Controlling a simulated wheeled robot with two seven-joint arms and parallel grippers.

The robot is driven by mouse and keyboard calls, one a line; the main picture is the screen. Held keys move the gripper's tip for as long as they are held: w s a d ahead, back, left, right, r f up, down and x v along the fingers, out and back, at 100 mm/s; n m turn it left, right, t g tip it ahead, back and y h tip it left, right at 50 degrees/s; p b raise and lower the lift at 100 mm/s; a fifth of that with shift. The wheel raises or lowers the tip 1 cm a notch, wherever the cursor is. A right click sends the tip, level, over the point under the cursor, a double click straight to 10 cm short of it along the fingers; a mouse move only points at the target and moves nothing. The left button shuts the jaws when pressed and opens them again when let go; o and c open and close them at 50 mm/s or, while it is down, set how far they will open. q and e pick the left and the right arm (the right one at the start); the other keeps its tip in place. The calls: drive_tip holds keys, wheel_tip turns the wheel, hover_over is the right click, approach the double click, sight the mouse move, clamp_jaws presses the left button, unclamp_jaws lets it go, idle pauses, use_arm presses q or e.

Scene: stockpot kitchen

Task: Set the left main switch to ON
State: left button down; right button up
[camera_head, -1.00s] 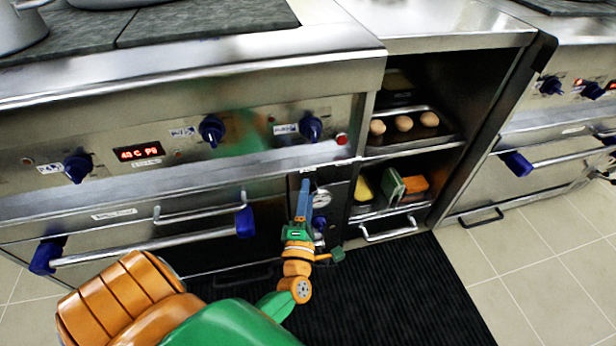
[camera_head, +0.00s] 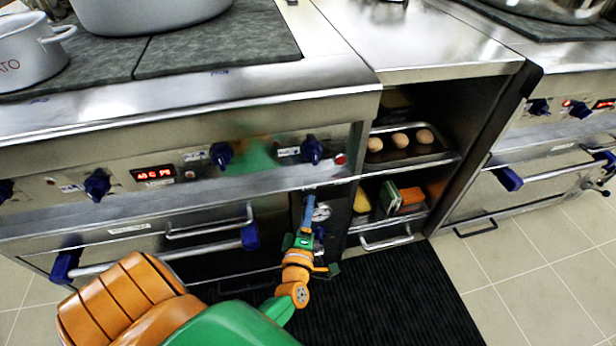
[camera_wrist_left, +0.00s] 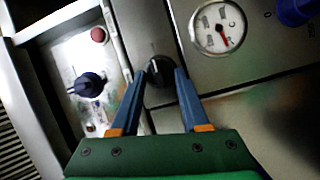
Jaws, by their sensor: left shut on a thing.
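The left main switch appears to be the dark knob (camera_wrist_left: 158,68) beside the round gauge (camera_wrist_left: 218,28), seen in the left wrist view. My left gripper (camera_wrist_left: 158,76) has its two blue fingers on either side of this knob and is shut on it. Its ON or OFF marking cannot be read. In the head view my left gripper (camera_head: 309,199) reaches the narrow panel under the stove front, next to the gauge (camera_head: 320,212). The gripper hides the switch there. My right gripper is not in view.
A blue stove knob (camera_head: 312,150) and red lamp (camera_head: 340,159) sit just above the narrow panel. An oven door handle (camera_head: 165,250) projects to the left. Open shelves with eggs (camera_head: 400,140) and sponges stand to the right. A black mat (camera_head: 410,295) covers the floor in front.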

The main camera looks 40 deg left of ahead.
use_arm(q)
drive_tip(key=shift+c, duration=2)
unclamp_jaws()
drive_tip(key=v, duration=0.7)
drive_tip(key=shift+p, duration=0.35)
